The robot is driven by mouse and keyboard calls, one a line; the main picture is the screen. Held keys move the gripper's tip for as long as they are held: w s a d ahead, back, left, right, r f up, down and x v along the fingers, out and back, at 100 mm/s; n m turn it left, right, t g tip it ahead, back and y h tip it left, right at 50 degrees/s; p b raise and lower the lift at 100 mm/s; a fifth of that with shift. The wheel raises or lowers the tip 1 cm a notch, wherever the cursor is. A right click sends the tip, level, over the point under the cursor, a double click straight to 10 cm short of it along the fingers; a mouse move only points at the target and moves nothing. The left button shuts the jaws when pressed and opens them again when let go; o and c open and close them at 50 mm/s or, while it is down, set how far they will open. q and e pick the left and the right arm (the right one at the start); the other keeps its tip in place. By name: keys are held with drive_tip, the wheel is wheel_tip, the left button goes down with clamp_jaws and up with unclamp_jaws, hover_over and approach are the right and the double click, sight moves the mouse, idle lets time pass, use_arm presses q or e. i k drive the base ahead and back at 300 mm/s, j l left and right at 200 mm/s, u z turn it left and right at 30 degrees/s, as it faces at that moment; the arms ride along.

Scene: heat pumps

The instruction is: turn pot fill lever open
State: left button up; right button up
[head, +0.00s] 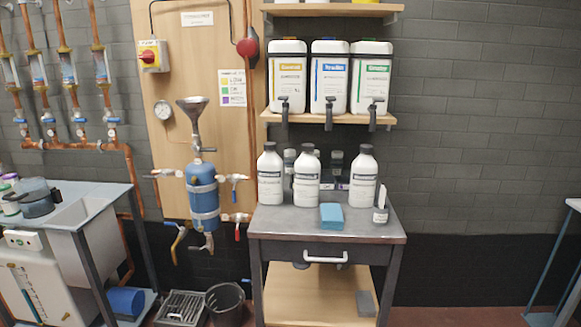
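A blue dosing pot (203,196) with pale bands is mounted on the wooden board. A grey funnel (193,108) stands above it, with a small valve lever (206,150) on the pipe between them. Lower down are a red-handled lever (237,232), a yellow-handled lever (178,244) and a valve (207,243) under the pot. I cannot read which is marked as the fill lever, nor tell its exact setting. Neither of my grippers is in view.
A grey bench (330,223) with white bottles and a blue sponge (332,216) stands right of the pot. A sink table (85,200) stands left.

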sight(194, 147)
drive_tip(key=i+j+u, duration=0.25)
drive_tip(key=i+j, duration=0.15)
drive_tip(key=i+j+u, duration=0.25)
drive_tip(key=i, duration=0.25)
drive_tip(key=i+j+u, duration=0.25)
drive_tip(key=i+j, duration=0.1)
drive_tip(key=i, duration=0.1)
